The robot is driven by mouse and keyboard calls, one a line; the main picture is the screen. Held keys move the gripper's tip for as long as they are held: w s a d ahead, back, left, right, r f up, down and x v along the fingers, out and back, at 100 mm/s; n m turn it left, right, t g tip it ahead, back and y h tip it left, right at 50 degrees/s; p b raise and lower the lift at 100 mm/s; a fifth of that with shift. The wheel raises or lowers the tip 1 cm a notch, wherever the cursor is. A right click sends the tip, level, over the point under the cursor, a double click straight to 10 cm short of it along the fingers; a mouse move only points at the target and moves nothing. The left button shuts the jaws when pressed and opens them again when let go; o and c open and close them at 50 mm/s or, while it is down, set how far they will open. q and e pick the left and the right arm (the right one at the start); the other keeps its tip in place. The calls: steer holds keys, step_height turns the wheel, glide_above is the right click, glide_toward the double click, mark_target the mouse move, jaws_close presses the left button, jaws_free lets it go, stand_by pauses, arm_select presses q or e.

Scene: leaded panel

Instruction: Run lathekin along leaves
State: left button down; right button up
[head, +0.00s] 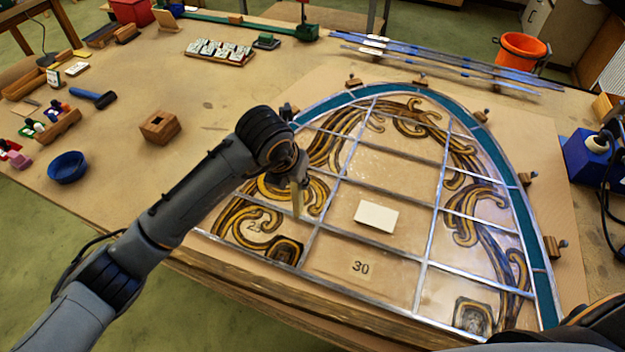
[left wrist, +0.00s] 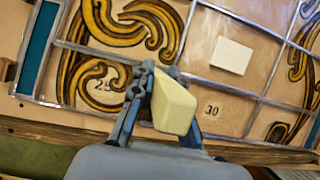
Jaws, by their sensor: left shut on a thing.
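The lathekin (left wrist: 174,103) is a pale yellow, wedge-shaped tool. My left gripper (left wrist: 155,92) is shut on it; its pale tip (head: 297,203) also shows below the gripper in the head view. The leaded panel (head: 372,262) is arched, with grey lead strips, a teal border and brown-and-gold scroll glass. The lathekin is over its lower left part, near the lead strip (head: 310,243) between the pieces marked 29 and 30. I cannot tell whether its tip touches the lead. The lead leaves are too small to judge. My right gripper is not in view.
A white card (head: 376,217) lies on the panel. Wooden blocks (head: 552,246) stand around its arch. A blue bowl (head: 67,167), wooden block (head: 159,127) and blue-handled tool (head: 93,97) are at left. Lead strips (head: 450,62) and an orange bucket (head: 521,51) are behind.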

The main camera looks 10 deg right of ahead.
arm_select(q)
steer(key=w+a, duration=1.1)
steer(key=a, duration=0.4)
steer(key=shift+a+f, duration=0.15)
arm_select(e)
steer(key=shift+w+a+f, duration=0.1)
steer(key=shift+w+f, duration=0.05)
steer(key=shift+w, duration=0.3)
arm_select(q)
steer(key=shift+w+b, duration=0.1)
steer(key=shift+b, duration=0.35)
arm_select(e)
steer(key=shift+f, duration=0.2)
arm_select(q)
steer(key=shift+f+b, duration=0.3)
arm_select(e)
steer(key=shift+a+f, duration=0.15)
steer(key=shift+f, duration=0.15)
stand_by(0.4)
arm_select(q)
steer(key=s+d, duration=0.5)
steer(key=d, duration=0.2)
steer(key=shift+s+d, duration=0.2)
steer(key=shift+d, duration=0.1)
stand_by(1.0)
